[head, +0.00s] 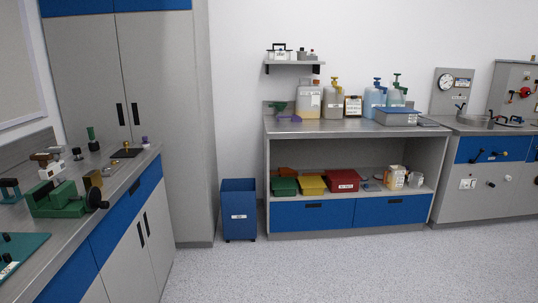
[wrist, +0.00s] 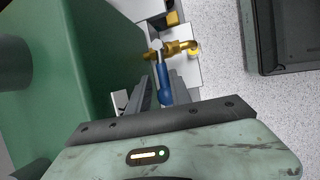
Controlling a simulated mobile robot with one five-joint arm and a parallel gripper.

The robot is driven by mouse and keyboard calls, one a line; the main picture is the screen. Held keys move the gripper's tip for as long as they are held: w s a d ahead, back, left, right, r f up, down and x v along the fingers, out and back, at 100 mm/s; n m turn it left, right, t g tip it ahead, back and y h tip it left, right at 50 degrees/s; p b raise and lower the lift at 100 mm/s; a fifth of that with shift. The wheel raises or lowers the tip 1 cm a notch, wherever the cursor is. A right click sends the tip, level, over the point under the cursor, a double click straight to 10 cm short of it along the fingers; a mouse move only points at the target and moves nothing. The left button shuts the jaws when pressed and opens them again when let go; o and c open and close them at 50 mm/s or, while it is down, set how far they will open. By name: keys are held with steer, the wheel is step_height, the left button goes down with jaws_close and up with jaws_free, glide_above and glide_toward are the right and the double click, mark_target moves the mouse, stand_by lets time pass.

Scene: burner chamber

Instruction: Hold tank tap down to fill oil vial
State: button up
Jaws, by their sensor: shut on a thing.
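In the wrist view the green tank (wrist: 115,50) fills the left side. A brass tap (wrist: 178,47) with a blue handle (wrist: 165,88) stands out beside it. My gripper (wrist: 165,82) is shut on the blue handle, with a grey finger on each side of it. A small yellow round thing (wrist: 194,48) shows at the tap's right end; I cannot tell if it is the oil vial. The tank, the tap and my gripper do not show in the head view.
In the wrist view a dark-edged tray or panel (wrist: 262,70) is at the upper right, over speckled floor. In the head view a bench (head: 60,215) stands at left, a blue bin (head: 239,210) and a shelf unit (head: 350,129) at the back. The floor between is clear.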

steer(key=shift+w+d, duration=0.1)
steer(key=shift+d, duration=0.05)
steer(key=shift+a, duration=1.4)
jaws_close()
stand_by(6.1)
